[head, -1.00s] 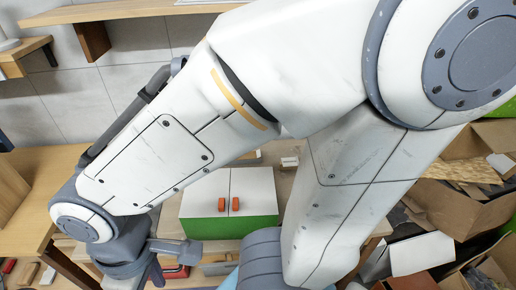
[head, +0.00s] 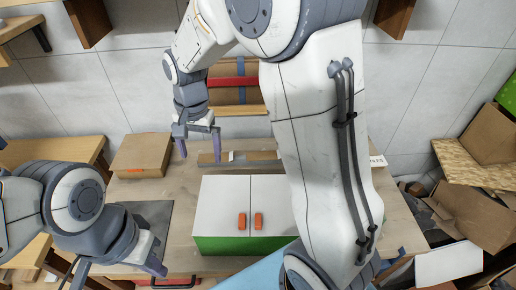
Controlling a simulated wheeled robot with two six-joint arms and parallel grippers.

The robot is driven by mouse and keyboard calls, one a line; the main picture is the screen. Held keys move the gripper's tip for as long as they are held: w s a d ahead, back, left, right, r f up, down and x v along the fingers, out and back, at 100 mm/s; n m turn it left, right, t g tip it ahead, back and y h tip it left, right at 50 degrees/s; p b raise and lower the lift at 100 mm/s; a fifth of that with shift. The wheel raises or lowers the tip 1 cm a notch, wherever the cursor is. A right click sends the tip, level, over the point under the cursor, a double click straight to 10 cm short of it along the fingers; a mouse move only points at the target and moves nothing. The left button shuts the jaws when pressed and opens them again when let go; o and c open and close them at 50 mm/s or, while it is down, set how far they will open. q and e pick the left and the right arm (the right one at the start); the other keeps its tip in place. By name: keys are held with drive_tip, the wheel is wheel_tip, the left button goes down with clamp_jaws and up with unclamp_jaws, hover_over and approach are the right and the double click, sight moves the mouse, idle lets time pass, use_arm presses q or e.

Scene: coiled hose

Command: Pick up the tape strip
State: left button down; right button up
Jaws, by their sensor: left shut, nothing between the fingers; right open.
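I cannot pick out the tape strip for certain in the head view. A flat grey-brown bar (head: 262,157) with a small white patch (head: 231,156) lies behind the white-and-green cabinet; I cannot tell whether either is the tape. My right gripper (head: 199,153) points down, open and empty, above the back of the table, just left of the bar's left end. My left gripper (head: 118,268) is at the lower left, shut with nothing in it, near the table's front edge.
The white-and-green cabinet (head: 228,205) with two orange handles stands mid-table. A cardboard box (head: 140,156) is at the back left, a dark grey plate (head: 150,215) in front of it. Open cartons (head: 470,215) crowd the right. My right arm hides much of the table's right side.

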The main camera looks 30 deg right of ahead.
drive_tip(key=w+d+f+m, duration=0.7)
drive_tip(key=w+d+m, duration=0.15)
drive_tip(key=d, duration=0.35)
drive_tip(key=m, duration=0.7)
hover_over(264, 155)
drive_tip(key=shift+h, duration=0.3)
drive_tip(key=f, duration=0.7)
drive_tip(key=s+f, duration=0.1)
drive_tip(key=f, duration=0.3)
drive_tip(key=shift+a+f, duration=0.1)
drive_tip(key=shift+a, duration=0.1)
drive_tip(key=f, duration=0.1)
drive_tip(key=f+p, duration=0.1)
drive_tip(key=f, duration=0.1)
drive_tip(key=f+p, duration=0.1)
drive_tip(key=f, duration=0.1)
drive_tip(key=shift+w+d+f, duration=0.1)
drive_tip(key=shift+w+d, duration=0.05)
drive_tip(key=shift+w, duration=0.25)
drive_tip(key=shift+f, duration=0.3)
drive_tip(key=c, duration=1.4)
